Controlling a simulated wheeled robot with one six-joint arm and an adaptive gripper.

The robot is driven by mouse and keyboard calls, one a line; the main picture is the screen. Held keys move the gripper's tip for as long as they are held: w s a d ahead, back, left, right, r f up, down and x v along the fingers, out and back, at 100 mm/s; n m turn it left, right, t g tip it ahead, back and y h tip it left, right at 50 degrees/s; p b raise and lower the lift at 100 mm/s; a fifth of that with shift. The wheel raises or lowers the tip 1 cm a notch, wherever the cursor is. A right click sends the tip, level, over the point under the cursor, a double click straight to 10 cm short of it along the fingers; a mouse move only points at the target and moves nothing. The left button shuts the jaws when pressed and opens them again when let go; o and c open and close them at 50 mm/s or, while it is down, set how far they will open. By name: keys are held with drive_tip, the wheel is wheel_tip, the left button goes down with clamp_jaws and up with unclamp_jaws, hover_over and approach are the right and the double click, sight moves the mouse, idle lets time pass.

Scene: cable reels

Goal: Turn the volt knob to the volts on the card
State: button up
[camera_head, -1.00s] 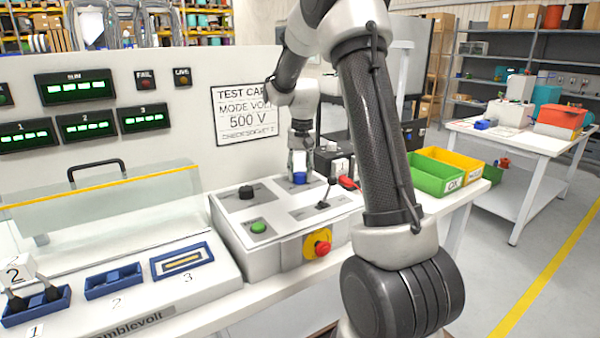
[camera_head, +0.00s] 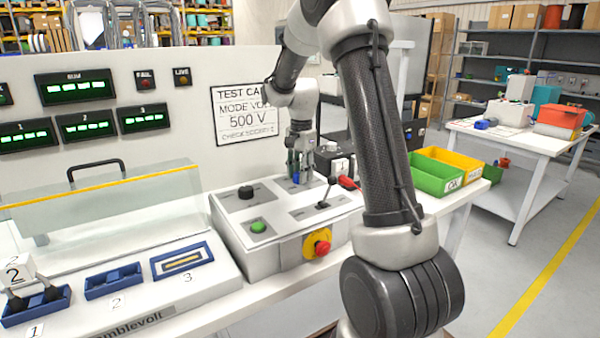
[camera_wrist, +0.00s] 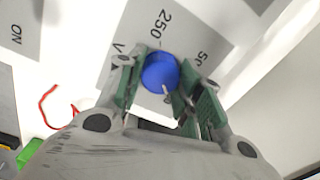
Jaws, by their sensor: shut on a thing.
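The test card (camera_head: 246,114) on the white panel reads "MODE VOLT" and "500 V"; my arm covers its right edge. The blue volt knob (camera_wrist: 160,71) is round, with a white pointer line on its near side, towards the bottom of the wrist view. A "250" label stands beyond it, and a partly hidden label starting with "5" is at its right. My gripper (camera_wrist: 158,88) points down at the knob, with its green-padded fingers on both sides, shut on it. In the head view my gripper (camera_head: 300,166) largely hides the knob.
The sloped control box (camera_head: 235,234) also carries a black knob (camera_head: 246,192), a green button (camera_head: 258,226), a small lever (camera_head: 323,204) and a red stop button (camera_head: 322,248) on yellow. A red lead (camera_head: 348,183) lies to the right. Green (camera_head: 436,181) and yellow bins stand further right.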

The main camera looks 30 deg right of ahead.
drive_tip(key=shift+m, duration=0.3)
drive_tip(key=o, duration=1)
drive_tip(key=shift+r, duration=0.15)
drive_tip(key=r, duration=1.1)
drive_tip(key=shift+s+d+r, duration=0.1)
drive_tip(key=shift+s+r, duration=0.15)
drive_tip(key=shift+r, duration=0.15)
